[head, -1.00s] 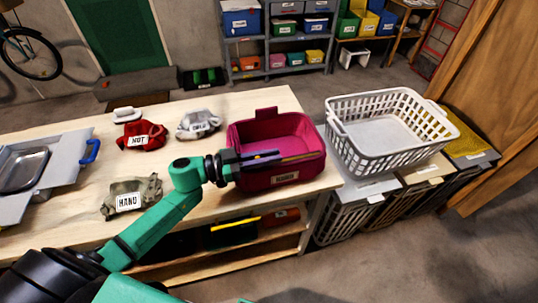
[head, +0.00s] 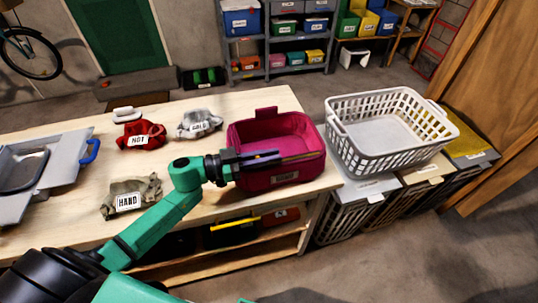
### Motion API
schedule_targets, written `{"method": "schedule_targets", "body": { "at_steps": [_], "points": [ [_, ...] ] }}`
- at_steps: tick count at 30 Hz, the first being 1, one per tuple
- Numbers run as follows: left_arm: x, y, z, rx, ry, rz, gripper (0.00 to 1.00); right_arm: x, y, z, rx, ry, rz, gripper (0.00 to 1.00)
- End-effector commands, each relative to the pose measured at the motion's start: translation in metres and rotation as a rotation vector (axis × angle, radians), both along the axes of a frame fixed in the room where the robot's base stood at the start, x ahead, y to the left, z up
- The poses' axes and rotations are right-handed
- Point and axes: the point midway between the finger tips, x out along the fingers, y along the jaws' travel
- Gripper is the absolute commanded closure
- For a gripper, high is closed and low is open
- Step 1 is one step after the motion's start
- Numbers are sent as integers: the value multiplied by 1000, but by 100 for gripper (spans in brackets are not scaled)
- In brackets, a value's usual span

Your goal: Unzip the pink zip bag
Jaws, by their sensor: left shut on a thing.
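The pink zip bag (head: 292,179) stands on the right end of the wooden table. It is a boxy magenta bag with a label on its front, and its top looks open onto a hollow inside. A tab stands up at its back left. My left gripper (head: 262,159) reaches in from the left at the bag's left front rim. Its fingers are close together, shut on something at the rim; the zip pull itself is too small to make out. My right gripper is not in view.
The wooden table (head: 75,215) also bears a red cloth bundle (head: 141,135), a grey one (head: 199,123), an olive one (head: 131,196) and a grey sink unit (head: 48,167) at left. A white laundry basket (head: 388,133) stands right of the bag on bins.

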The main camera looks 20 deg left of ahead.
Motion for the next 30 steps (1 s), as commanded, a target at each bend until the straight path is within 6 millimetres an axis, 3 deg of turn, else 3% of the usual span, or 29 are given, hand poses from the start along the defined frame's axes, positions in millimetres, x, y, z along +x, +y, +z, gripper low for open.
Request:
{"method": "schedule_targets", "body": {
  "at_steps": [16, 24, 30],
  "points": [
    [0, 1, 0, 0, 0, 0, 100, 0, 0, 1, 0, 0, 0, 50],
    [-15, 24, 1, 2, 2, 1, 100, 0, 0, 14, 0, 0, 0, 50],
    [-15, 24, 0, 1, -1, 1, 100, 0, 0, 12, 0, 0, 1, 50]
  ]
}}
